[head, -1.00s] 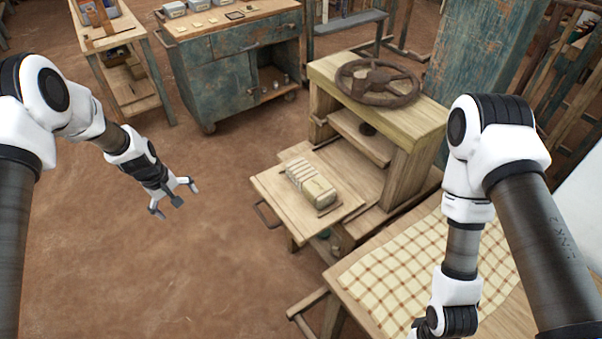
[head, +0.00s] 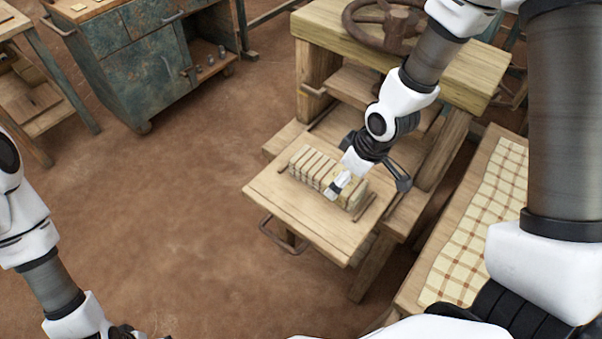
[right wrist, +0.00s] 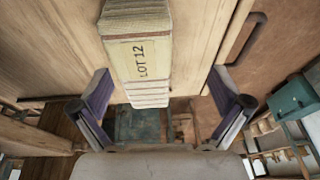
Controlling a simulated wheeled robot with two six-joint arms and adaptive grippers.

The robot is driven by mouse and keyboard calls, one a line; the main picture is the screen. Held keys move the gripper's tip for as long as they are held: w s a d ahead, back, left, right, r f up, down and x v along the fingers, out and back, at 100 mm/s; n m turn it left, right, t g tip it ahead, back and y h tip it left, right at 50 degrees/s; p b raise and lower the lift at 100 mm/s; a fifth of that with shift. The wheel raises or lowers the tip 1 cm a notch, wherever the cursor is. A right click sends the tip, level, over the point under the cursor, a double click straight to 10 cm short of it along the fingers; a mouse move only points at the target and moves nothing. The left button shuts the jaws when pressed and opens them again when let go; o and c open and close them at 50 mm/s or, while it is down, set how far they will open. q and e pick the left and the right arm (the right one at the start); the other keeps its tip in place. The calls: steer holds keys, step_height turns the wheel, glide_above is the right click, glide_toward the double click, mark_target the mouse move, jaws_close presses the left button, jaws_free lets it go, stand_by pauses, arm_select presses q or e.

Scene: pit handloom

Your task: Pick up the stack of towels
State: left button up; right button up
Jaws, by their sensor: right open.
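The stack of towels (head: 312,167) is a pale, long bundle of several folded layers lying on a low wooden board. In the right wrist view its end carries a "LOT 12" label (right wrist: 140,60). My right gripper (head: 369,185) is open and empty at the near right end of the stack, with its fingers spread to either side. In the right wrist view the fingers of my right gripper (right wrist: 163,100) flank the labelled end, with a gap on each side. It partly hides that end in the head view. My left gripper is cut off below the head view.
The board (head: 290,215) has a metal handle (head: 280,238) at its left edge and sits against a wooden frame with a spoked wheel (head: 385,25). A bench with checked cloth (head: 475,235) stands right. A worn blue-green cabinet (head: 140,60) stands back left. Open dirt floor lies left.

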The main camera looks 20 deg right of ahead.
mark_target(329, 170)
steer(key=shift+w+r+t+b, duration=0.3)
steer(key=shift+w+b, duration=0.1)
steer(key=shift+w, duration=0.25)
steer(key=shift+w+r+t+b, duration=0.25)
steer(key=shift+w+t+b, duration=0.1)
steer(key=shift+w, duration=0.25)
steer(key=shift+d+r, duration=0.15)
steer(key=shift+r, duration=0.15)
steer(key=shift+f, duration=0.2)
steer(key=x, duration=0.3)
steer(key=w+p+x, duration=0.1)
steer(key=x, duration=0.3)
steer(key=shift+w+r+p, duration=0.15)
steer(key=shift+p, duration=0.15)
arm_select(q)
steer(key=shift+s+d+f, duration=0.15)
steer(key=shift+s+f, duration=0.65)
steer(key=shift+s, duration=0.15)
arm_select(e)
steer(key=c, duration=1.3)
